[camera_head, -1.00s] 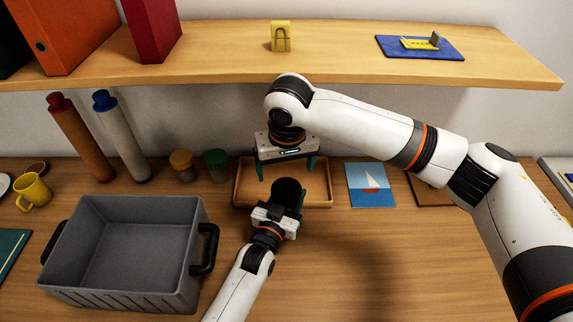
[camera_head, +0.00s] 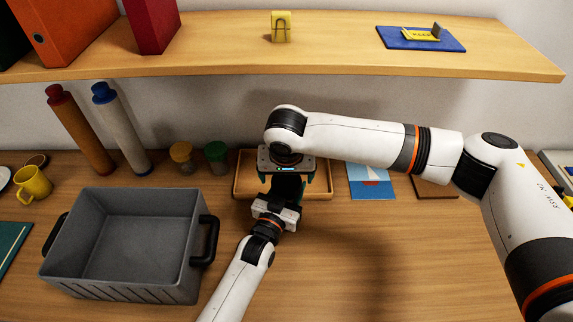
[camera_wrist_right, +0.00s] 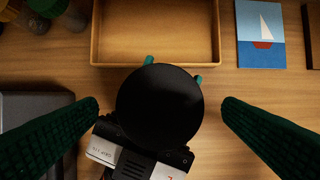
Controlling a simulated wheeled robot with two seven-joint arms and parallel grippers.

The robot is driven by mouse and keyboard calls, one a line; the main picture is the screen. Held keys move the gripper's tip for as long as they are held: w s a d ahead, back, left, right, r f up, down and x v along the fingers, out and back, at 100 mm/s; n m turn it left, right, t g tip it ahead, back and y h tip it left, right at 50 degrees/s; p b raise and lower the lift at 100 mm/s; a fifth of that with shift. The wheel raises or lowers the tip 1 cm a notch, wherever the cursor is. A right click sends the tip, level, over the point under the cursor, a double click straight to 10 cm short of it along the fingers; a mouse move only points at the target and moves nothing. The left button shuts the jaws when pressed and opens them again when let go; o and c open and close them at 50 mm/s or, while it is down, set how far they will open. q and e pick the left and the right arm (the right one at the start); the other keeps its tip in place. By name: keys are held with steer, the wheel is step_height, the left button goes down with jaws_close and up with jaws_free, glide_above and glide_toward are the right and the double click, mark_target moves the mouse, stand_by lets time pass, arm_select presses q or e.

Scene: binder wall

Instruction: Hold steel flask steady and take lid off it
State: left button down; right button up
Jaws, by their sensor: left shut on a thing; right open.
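The flask's black round lid (camera_wrist_right: 160,105) fills the middle of the right wrist view, seen from straight above; the steel body under it is hidden. In the head view a dark part of the lid (camera_head: 288,186) shows just below my right gripper. My left gripper (camera_head: 278,208) is shut on the flask from the front; its green fingertips show past the lid in the wrist view. My right gripper (camera_wrist_right: 162,108) is open and points down, with one green finger on each side of the lid and a gap to it on both sides.
A wooden tray (camera_head: 240,190) lies behind the flask. A grey crate (camera_head: 120,285) with black handles stands at left. Two jars, yellow-lidded (camera_head: 181,158) and green-lidded (camera_head: 216,158), stand behind. A sailboat picture (camera_head: 370,184) lies right. A shelf (camera_head: 340,65) overhangs the back. The front table is clear.

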steer(key=shift+x, duration=0.8)
steer(key=shift+c, duration=0.5)
steer(key=c, duration=1.1)
steer(key=n+y, duration=0.1)
steer(key=n, duration=0.3)
steer(key=shift+d, duration=0.1)
steer(key=n, duration=0.2)
steer(key=shift+n+g+y, duration=0.4)
steer(key=o, duration=1.1)
